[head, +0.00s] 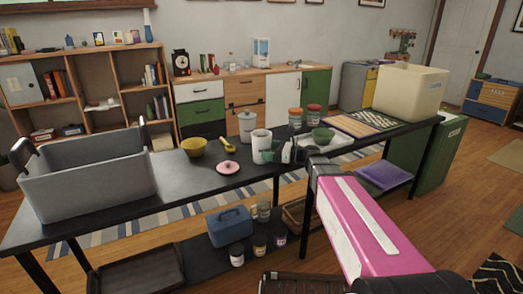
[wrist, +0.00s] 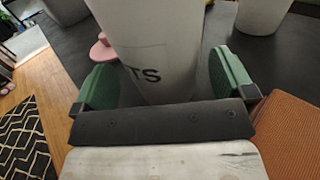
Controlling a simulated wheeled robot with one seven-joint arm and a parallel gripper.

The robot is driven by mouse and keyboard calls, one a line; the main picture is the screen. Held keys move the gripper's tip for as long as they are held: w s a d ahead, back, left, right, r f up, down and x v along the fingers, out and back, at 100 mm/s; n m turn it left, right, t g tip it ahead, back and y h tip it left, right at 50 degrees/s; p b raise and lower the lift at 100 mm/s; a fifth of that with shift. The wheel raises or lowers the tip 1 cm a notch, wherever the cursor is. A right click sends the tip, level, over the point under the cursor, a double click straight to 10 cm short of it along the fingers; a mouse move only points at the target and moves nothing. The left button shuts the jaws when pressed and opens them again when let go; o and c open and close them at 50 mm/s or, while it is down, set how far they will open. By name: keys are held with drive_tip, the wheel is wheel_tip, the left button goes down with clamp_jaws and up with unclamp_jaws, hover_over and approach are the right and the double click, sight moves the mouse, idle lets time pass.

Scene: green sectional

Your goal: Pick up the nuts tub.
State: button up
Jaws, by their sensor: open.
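The nuts tub is a white, open-looking tub (wrist: 155,45) with dark letters "TS" showing in the wrist view. It stands upright on the black table, and in the head view the white tub (head: 261,139) is partly hidden by my gripper. My gripper (wrist: 166,78) is open, with one green-padded finger on each side of the tub's lower part. A gap shows beside the right finger; I cannot tell whether the left finger touches.
A grey bin (head: 90,180) fills the left end, a cream bin (head: 410,92) the right.

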sight(264, 140)
drive_tip(key=a, duration=0.2)
drive_tip(key=shift+w+a, duration=0.3)
drive_tip(key=shift+a, duration=0.1)
drive_tip(key=c, duration=1)
drive_tip(key=shift+r, duration=0.8)
wheel_tip(264, 140, up, 3)
drive_tip(key=shift+f, duration=0.2)
drive_tip(key=s+a+r, duration=0.2)
drive_tip(key=s, duration=0.1)
drive_tip(key=s+a+r, duration=0.2)
drive_tip(key=s, duration=0.1)
drive_tip(key=s+a+r, duration=0.2)
drive_tip(key=s+a, duration=0.1)
drive_tip(key=shift+s+r, duration=0.2)
drive_tip(key=shift+r, duration=0.2)
